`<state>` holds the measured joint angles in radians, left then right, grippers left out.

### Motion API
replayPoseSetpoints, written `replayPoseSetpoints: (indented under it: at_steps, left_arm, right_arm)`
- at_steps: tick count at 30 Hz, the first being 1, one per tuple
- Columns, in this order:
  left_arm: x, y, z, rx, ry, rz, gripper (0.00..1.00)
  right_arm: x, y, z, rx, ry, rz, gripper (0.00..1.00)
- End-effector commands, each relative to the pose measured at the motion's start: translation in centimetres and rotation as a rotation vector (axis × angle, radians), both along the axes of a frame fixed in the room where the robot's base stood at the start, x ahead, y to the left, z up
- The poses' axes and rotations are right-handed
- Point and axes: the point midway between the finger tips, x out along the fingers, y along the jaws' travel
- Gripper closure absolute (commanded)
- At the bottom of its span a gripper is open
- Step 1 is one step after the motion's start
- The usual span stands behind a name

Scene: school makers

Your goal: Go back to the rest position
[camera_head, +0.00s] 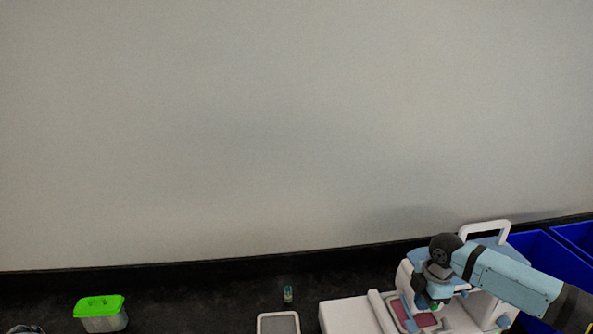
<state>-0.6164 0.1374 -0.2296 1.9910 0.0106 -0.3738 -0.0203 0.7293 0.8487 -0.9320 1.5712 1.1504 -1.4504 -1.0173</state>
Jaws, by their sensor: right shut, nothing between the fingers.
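My right arm comes in from the right, and my right gripper (431,302) points down in front of a white machine (340,315) with a carry handle (485,226). The gripper is shut and holds nothing that I can see. It overlaps the machine in the picture, and I cannot tell whether they touch. The arm hides part of the machine. My left gripper is not in view.
A clear box with a green lid (99,305) stands at the left on the dark worktop (200,300). A small bottle (288,294) and a grey, white-rimmed tray (278,324) are near the middle. Blue bins (548,257) stand at the right. A plain wall (280,130) rises behind.

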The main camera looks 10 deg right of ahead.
Motion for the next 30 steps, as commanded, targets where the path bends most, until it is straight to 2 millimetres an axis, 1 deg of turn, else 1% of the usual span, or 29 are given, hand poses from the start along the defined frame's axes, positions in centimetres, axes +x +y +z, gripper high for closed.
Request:
replayPoseSetpoints:
  at_steps: [1, 2, 5, 6, 9, 12, 14, 15, 18, 20, 22, 25, 27, 30]
  left_arm:
    - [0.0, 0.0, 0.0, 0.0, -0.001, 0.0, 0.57]
    - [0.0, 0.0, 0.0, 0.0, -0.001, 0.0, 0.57]
    - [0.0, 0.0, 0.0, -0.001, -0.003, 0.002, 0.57]
    - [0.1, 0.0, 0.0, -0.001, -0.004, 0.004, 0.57]
    - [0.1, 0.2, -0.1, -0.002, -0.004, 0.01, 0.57]
    - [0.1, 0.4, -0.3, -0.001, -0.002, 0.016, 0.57]
    - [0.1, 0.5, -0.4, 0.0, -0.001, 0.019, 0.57]
    - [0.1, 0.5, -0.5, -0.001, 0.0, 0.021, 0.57]
    - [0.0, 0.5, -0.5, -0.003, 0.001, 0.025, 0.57]
    - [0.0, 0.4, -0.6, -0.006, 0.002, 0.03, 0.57]
    - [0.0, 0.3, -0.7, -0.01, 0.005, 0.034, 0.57]
    - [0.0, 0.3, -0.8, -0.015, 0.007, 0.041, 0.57]
    - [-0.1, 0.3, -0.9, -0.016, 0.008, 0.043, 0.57]
    - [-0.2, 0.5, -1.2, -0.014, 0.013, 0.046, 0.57]
  right_arm:
    - [-0.6, 1.6, -1.6, 0.021, -0.009, -0.008, 1.0]
    - [-1.0, 2.7, -2.5, 0.035, -0.022, -0.019, 1.0]
    - [-2.6, 7.0, -5.9, 0.107, -0.08, -0.083, 1.0]
    - [-3.4, 8.8, -7.3, 0.142, -0.107, -0.118, 1.0]
    - [-5.6, 12.9, -10.0, 0.239, -0.171, -0.221, 1.0]
    - [-8.0, 16.4, -12.0, 0.343, -0.227, -0.344, 1.0]
    - [-9.5, 18.0, -12.9, 0.404, -0.257, -0.426, 1.0]
    - [-10.6, 18.9, -13.4, 0.442, -0.275, -0.482, 1.0]
    - [-13.3, 20.4, -14.4, 0.534, -0.32, -0.63, 1.0]
    - [-15.1, 20.9, -14.8, 0.584, -0.347, -0.725, 1.0]
    - [-17.2, 21.0, -15.2, 0.634, -0.379, -0.836, 1.0]
    - [-20.3, 20.3, -15.5, 0.69, -0.428, -0.988, 1.0]
    - [-22.4, 19.5, -15.6, 0.715, -0.461, -1.078, 1.0]
    - [-24.9, 18.3, -15.7, 0.734, -0.503, -1.176, 1.0]
